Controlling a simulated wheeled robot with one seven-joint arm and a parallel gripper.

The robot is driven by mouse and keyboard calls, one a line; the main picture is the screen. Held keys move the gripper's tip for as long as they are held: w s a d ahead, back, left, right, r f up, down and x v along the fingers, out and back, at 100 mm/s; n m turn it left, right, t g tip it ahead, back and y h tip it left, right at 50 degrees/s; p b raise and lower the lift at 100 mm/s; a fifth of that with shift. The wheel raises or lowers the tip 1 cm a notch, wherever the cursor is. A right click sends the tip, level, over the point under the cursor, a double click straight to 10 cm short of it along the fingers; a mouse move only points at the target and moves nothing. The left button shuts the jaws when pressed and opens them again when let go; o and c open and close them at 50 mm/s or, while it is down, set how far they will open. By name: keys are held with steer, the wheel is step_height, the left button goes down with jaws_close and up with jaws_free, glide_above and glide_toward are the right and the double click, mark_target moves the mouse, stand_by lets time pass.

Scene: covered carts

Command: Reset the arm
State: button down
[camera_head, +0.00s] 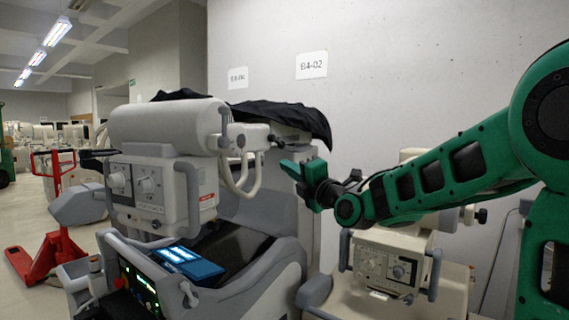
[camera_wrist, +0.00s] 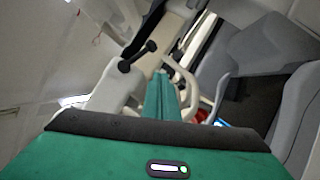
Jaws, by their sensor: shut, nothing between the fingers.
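My green arm reaches in from the right in the head view, stretched out to the left. My gripper (camera_head: 291,170) is at its end, close in front of the cart's dark cloth and near the handles of the large cart (camera_head: 262,255). The fingers look closed together and hold nothing. In the wrist view the green fingers (camera_wrist: 161,90) point away from me toward the cart's pale handles and arm. I cannot tell whether the gripper touches the cart.
A black cloth (camera_head: 300,117) drapes over the cart's top. A blue tablet (camera_head: 190,262) lies on the cart. A second beige machine (camera_head: 385,262) stands beneath my arm by the wall. A red pallet jack (camera_head: 50,250) stands on open floor at the left.

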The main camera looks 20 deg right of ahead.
steer(key=s+d+f+m+g+h, duration=0.3)
steer(key=s+d+f+m+g, duration=0.25)
steer(key=s+f+m, duration=0.55)
steer(key=s+d+f+m+g+h, duration=0.2)
steer(key=s+d+f+m+g, duration=0.25)
steer(key=s+d+f, duration=0.65)
steer(key=s+f+m+g, duration=0.5)
steer(key=s+m, duration=0.3)
steer(key=s, duration=0.3)
steer(key=s+f+m+g, duration=0.5)
steer(key=s+m, duration=0.3)
steer(key=s, duration=0.4)
steer(key=shift+s+d+f, duration=0.2)
steer(key=shift+d+f, duration=0.05)
steer(key=shift+d, duration=0.15)
steer(key=shift+w+f+h, duration=0.25)
steer(key=shift+w+h, duration=0.05)
steer(key=shift+w, duration=0.35)
